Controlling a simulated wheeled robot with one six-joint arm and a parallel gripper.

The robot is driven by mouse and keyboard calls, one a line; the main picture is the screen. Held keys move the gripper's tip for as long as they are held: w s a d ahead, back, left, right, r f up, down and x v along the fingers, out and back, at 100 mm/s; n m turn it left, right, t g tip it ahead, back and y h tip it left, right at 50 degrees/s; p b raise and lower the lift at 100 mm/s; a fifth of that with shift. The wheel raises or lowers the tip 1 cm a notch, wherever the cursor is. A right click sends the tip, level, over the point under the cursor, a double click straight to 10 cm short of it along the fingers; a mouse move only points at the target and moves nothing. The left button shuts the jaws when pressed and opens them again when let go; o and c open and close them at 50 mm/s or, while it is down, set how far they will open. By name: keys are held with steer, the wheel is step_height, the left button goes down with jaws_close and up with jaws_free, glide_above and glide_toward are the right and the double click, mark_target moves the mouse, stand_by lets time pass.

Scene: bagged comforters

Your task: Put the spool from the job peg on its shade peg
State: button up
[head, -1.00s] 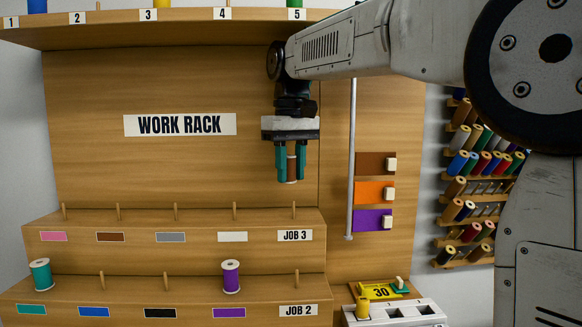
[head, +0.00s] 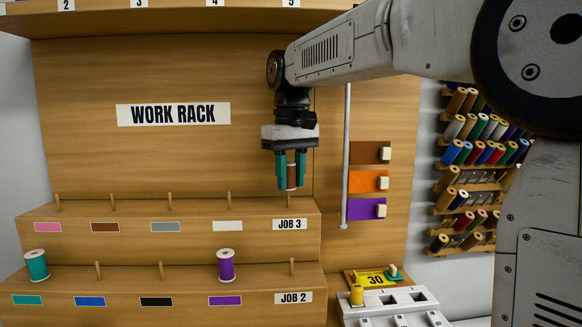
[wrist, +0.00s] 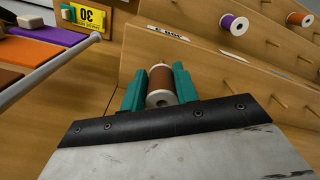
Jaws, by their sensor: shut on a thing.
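My gripper (head: 290,182) is shut on a brown spool (head: 291,175) with pale flanges, held upright between its teal fingers. The spool also shows in the wrist view (wrist: 161,80), a finger on each side. In the head view it sits just above the JOB 3 sign (head: 290,224); I cannot tell whether the job peg there is still inside it. The brown shade label (head: 105,227) is on the same tier, well to the left, and its peg (head: 113,202) is bare.
Bare pegs stand above the pink, grey and white labels (head: 227,226). On the lower tier are a teal spool (head: 37,265) and a purple spool (head: 226,265). A vertical grey rod (head: 345,160) stands right of my gripper. A spool wall (head: 475,165) is further right.

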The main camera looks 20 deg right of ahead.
mark_target(291, 190)
steer(key=shift+f, duration=1.45)
steer(key=shift+f, duration=0.65)
steer(key=o, duration=1.7)
steer(key=shift+c, duration=0.2)
steer(key=shift+r, duration=0.1)
steer(key=shift+r, duration=3.4)
